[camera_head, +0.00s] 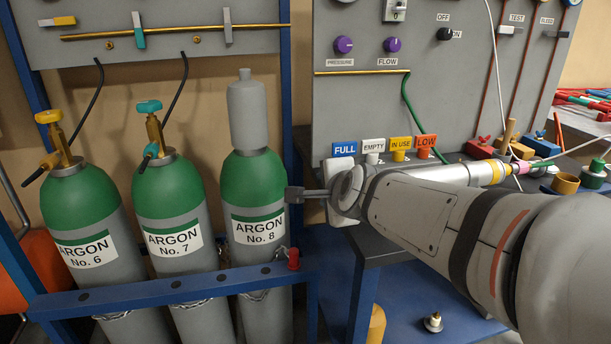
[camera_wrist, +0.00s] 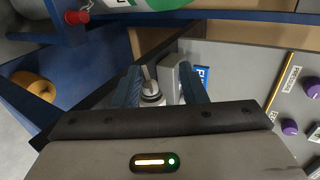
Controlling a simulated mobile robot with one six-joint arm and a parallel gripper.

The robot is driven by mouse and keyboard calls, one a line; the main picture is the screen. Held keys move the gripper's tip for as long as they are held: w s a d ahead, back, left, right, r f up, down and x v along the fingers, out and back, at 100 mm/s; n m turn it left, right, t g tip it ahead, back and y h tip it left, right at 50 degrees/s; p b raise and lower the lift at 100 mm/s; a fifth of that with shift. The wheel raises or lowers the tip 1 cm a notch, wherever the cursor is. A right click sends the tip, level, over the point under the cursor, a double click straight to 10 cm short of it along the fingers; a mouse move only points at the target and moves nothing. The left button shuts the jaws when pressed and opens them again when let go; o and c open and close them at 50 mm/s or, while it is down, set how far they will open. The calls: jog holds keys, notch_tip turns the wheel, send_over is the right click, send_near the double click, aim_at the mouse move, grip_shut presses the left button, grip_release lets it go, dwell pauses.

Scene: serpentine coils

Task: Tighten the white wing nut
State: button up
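My gripper (camera_head: 292,195) points left in the head view, at the corner of the grey bench, in front of the cylinder marked ARGON No. 8. In the wrist view its two dark blue fingers (camera_wrist: 161,88) stand apart with a gap between them. A pale fitting with an upright flat tab, which looks like the white wing nut (camera_wrist: 150,91), shows between the fingers. I cannot tell whether either finger touches it. In the head view my wrist and arm hide that spot, so the nut is not seen there.
A grey block (camera_wrist: 167,72) and the blue FULL sign (camera_wrist: 202,76) stand close beside the fingers. Argon cylinders (camera_head: 172,236) stand behind a blue rack bar (camera_head: 160,291) with a red knob (camera_head: 293,259). A small pale fitting (camera_head: 434,322) sits on the lower blue shelf.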

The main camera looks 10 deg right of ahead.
jog(key=o, duration=1)
notch_tip(320, 180, up, 6)
jog(key=p, duration=0.3)
jog(key=shift+w+r, duration=0.15)
jog(key=shift+r, duration=0.1)
jog(key=shift+r+p, duration=0.55)
jog(key=shift+p, duration=0.15)
jog(key=c, duration=0.4)
jog(key=shift+r, duration=0.35)
jog(key=c, duration=0.6)
jog(key=shift+r+p, duration=0.25)
jog(key=shift+p, duration=0.3)
jog(key=shift+f, duration=0.1)
